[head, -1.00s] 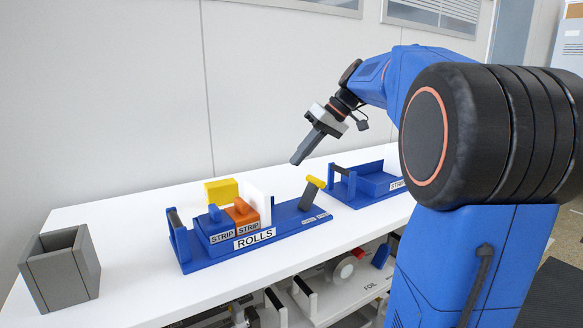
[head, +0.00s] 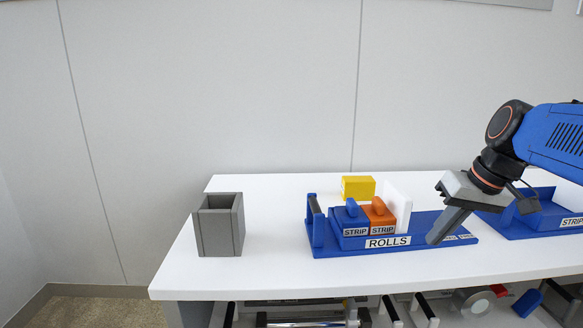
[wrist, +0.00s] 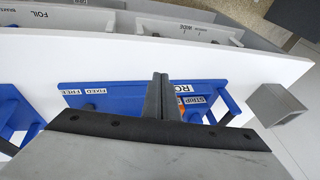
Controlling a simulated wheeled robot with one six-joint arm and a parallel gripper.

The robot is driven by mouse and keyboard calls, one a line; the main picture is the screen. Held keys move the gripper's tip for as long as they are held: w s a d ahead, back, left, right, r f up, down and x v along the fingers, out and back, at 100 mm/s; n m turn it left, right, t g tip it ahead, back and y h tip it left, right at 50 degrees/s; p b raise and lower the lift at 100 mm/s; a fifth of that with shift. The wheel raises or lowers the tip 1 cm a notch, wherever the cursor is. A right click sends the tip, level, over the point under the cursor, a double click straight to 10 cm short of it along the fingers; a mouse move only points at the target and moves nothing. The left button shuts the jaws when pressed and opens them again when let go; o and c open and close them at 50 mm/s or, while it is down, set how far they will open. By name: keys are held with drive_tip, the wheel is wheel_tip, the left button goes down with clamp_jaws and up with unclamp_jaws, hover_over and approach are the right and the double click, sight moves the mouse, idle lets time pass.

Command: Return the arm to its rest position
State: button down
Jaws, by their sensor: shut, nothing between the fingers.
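My gripper (head: 437,238) is shut and empty. In the head view it hangs tilted down and to the left, in front of the right part of the blue rolls fixture. My blue arm reaches in from the right edge. In the wrist view the shut fingers (wrist: 162,97) point over the blue fixture and hide part of its ROLLS label.
The white bench (head: 275,268) carries a grey open box (head: 219,228) at left and the blue ROLLS fixture (head: 330,247) with blue and orange STRIP blocks. A yellow block (head: 358,188) stands behind. A second blue fixture (head: 535,222) is at right. Bench space between box and fixture is clear.

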drive_tip(key=s+a+f+t+h, duration=0.1)
drive_tip(key=s+a+f+h, duration=0.1)
drive_tip(key=s+f, duration=1.1)
drive_tip(key=shift+s+f+m+h, duration=0.3)
drive_tip(key=shift+s+f+h, duration=0.1)
drive_tip(key=shift+f, duration=0.2)
idle(0.4)
